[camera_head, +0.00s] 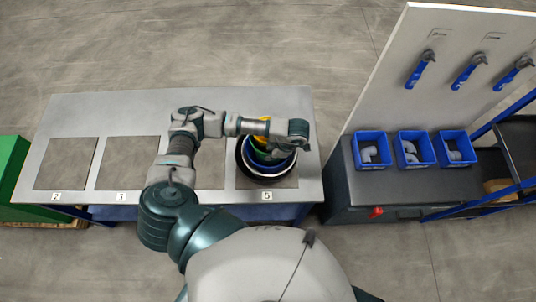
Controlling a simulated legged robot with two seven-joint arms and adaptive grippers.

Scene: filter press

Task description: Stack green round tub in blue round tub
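Nested round tubs lie on the pad marked 5 at the right end of the metal table. The blue round tub (263,167) shows as a rim inside a dark outer tub (241,163). The green round tub (259,153) shows as a small part within the blue one, partly covered by my arm. My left gripper (281,143) is over the right side of the tubs. Its fingers are too dark and small to tell whether they are open or hold the green tub. My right gripper is not in view.
The metal table (90,113) has empty dark pads to the left, some marked 2 and 3. A grey cabinet (400,184) at the right carries several blue bins of pipe fittings. A pale tool board (392,95) with blue-handled tools rises behind it.

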